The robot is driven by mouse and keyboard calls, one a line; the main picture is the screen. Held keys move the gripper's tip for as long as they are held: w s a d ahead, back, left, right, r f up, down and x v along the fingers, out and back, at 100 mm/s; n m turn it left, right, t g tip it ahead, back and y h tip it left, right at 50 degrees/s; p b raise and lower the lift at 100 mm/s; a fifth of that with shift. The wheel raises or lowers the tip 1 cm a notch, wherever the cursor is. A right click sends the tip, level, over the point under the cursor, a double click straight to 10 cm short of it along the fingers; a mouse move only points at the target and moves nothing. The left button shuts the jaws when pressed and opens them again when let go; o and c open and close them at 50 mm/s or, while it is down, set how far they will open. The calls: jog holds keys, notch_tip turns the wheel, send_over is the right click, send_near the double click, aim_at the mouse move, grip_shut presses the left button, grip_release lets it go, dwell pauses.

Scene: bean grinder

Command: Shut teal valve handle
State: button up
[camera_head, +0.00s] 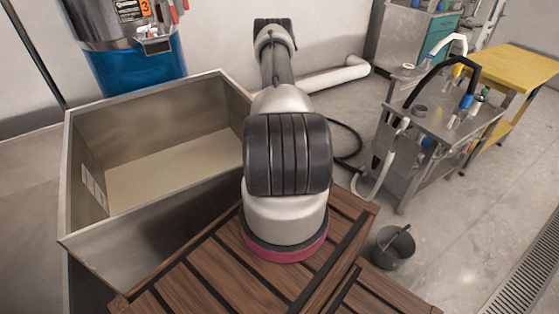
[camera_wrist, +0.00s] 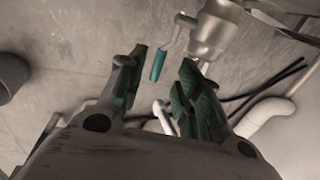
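The teal valve handle (camera_wrist: 158,65) shows in the wrist view as a short teal grip on a bent metal lever (camera_wrist: 178,28). The lever joins a grey metal valve body (camera_wrist: 214,36) at the upper right. My gripper (camera_wrist: 164,60) is open, with one dark green-padded finger on each side of the teal grip in the picture. Gaps show between the grip and both fingers; how far beyond the fingertips it lies is hard to tell. In the head view my own arm hides the gripper, and I cannot make out the handle there.
A large open metal bin (camera_head: 165,240) stands left of my arm. A blue tank (camera_head: 138,68) is behind it. A white pipe (camera_head: 325,78) runs along the back wall. A steel table (camera_head: 440,125) with hoses is at right. A dark bucket (camera_head: 393,248) stands on open floor.

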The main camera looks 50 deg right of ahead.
jog(key=f, duration=0.2)
jog(key=w+f, duration=0.1)
jog(key=f, duration=0.2)
jog(key=shift+d, duration=0.15)
jog(key=shift+c, duration=0.3)
grip_shut()
